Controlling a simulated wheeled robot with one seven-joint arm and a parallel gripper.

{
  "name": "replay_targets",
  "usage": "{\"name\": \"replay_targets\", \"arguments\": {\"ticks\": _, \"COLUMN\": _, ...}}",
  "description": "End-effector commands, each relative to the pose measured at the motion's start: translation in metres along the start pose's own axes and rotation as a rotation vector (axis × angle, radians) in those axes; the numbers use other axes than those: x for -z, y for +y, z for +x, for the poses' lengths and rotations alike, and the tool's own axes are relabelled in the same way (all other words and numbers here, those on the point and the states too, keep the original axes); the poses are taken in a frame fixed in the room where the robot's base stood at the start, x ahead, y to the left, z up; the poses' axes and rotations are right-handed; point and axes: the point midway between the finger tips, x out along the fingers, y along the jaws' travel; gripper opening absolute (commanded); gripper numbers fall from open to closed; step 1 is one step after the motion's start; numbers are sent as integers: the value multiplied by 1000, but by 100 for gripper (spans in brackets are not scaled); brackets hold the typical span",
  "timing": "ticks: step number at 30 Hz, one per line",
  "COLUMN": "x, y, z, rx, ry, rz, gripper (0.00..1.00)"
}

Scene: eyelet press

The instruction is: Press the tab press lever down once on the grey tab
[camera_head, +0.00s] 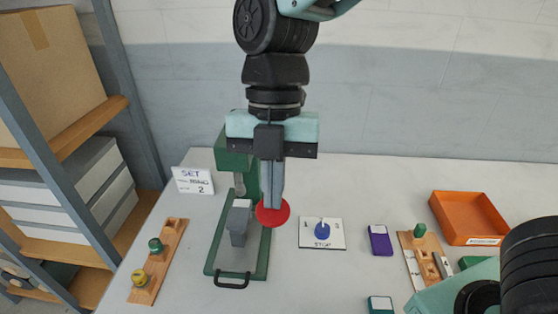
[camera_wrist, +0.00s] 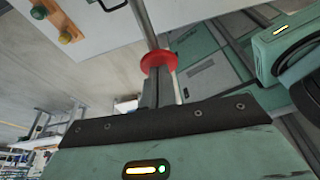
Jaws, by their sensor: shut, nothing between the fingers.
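The tab press is green, with an upright body (camera_head: 232,160) and a flat base (camera_head: 257,265) on the table. A grey block, apparently the grey tab (camera_head: 238,224), stands on the base below the press head. The lever's round red knob (camera_head: 272,213) is at the right of the press; in the wrist view the knob (camera_wrist: 158,61) sits on a metal rod. My gripper (camera_head: 272,205) points down, shut and empty, with its fingertips at the red knob. I cannot tell whether they touch it. The lever's rod is mostly hidden behind my fingers in the head view.
A SET 2 sign (camera_head: 193,181) and a wooden strip with knobs (camera_head: 158,262) stand left. Right are a STOP card with a blue knob (camera_head: 322,232), a purple box (camera_head: 380,240), a wooden fixture (camera_head: 424,258) and an orange tray (camera_head: 470,217). A shelf is far left.

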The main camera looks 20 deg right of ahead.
Motion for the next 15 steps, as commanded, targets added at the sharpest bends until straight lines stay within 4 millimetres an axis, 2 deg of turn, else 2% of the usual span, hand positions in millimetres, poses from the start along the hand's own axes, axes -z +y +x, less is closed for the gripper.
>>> {"name": "replay_targets", "arguments": {"ticks": 8, "x": 0, "y": 0, "z": 1, "rx": 1, "ry": 0, "rz": 0, "gripper": 0}}
{"name": "replay_targets", "arguments": {"ticks": 15, "x": -2, "y": 0, "z": 14, "rx": 1, "ry": 1, "rz": 1, "gripper": 0}}
